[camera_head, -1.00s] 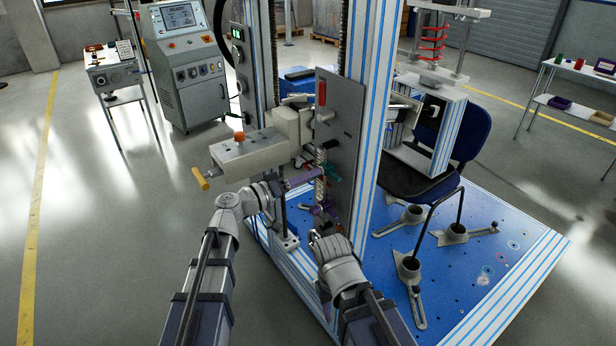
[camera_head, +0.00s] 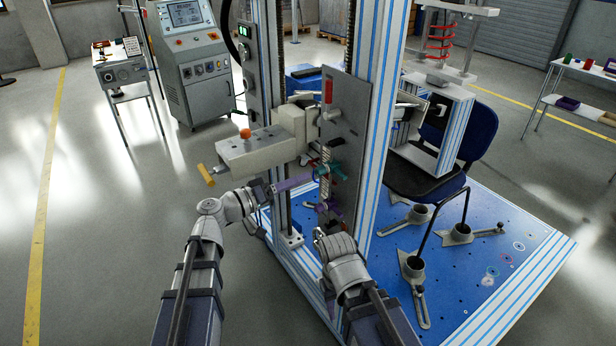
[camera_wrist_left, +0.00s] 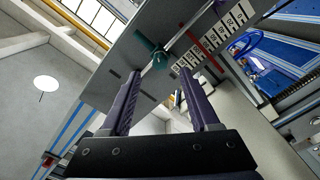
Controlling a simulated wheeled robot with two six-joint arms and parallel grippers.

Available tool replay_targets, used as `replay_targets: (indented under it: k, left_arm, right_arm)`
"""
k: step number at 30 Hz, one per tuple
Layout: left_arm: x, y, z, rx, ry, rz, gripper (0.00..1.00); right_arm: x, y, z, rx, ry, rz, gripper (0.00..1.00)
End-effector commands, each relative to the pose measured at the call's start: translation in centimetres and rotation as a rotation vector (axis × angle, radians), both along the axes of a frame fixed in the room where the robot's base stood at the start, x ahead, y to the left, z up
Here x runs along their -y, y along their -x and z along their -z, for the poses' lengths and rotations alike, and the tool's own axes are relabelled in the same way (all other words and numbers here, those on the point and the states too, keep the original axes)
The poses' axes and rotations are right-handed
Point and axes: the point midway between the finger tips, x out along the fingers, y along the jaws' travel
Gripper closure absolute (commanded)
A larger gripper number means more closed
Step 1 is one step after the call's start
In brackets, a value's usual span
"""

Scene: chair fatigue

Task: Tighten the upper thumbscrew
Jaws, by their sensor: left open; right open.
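A teal thumbscrew (camera_head: 337,167) stands at the slotted, scaled part of the grey upright plate (camera_head: 345,115). It also shows as a teal knob (camera_wrist_left: 151,54) ahead of my fingers in the left wrist view. My left gripper (camera_head: 310,177) has purple fingers, spread apart and empty, pointing at this thumbscrew. In the left wrist view the two fingers (camera_wrist_left: 165,92) are apart, with the knob beyond the tips.
A light grey box with an orange button (camera_head: 246,133) and a yellow handle (camera_head: 206,175) juts out above my left arm. A striped metal post (camera_head: 375,130) stands just right of the plate.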

Motion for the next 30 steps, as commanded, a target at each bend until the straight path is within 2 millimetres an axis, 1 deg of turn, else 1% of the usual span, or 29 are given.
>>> replay_targets:
  k: [1,3,7,21,23,26,27,29,30]
  left_arm:
    - [-0.6,0.5,0.0,0.000,0.000,-0.001,0.38]
    - [-1.2,0.9,0.0,0.000,0.000,-0.001,0.38]
    - [-1.7,1.3,0.0,0.000,-0.001,0.001,0.38]
    - [-1.6,1.4,0.0,-0.003,-0.004,0.005,0.38]
    - [-0.9,1.7,0.2,-0.017,-0.023,0.023,0.38]
    - [1.6,3.3,1.5,-0.081,-0.110,0.092,0.38]
    - [2.9,4.4,2.3,-0.122,-0.165,0.131,0.38]
    - [4.9,6.3,3.9,-0.194,-0.267,0.196,0.38]
    - [6.0,7.8,5.1,-0.248,-0.343,0.236,0.38]
  right_arm:
    - [0.0,0.0,0.0,0.000,0.000,0.000,0.53]
    - [0.0,0.0,0.0,0.000,0.000,0.000,0.53]
    - [0.0,0.0,0.0,0.000,0.000,0.000,0.53]
    - [0.0,0.0,-0.1,0.000,0.000,0.000,0.53]
    - [0.0,0.0,-0.4,0.000,0.000,0.000,0.53]
    - [0.0,0.0,-1.5,0.000,0.000,0.000,0.53]
    - [0.0,0.0,-2.1,0.000,0.000,0.000,0.53]
    - [0.0,0.0,-3.1,0.000,0.000,0.000,0.53]
    - [0.0,0.0,-3.8,0.000,0.000,0.000,0.53]
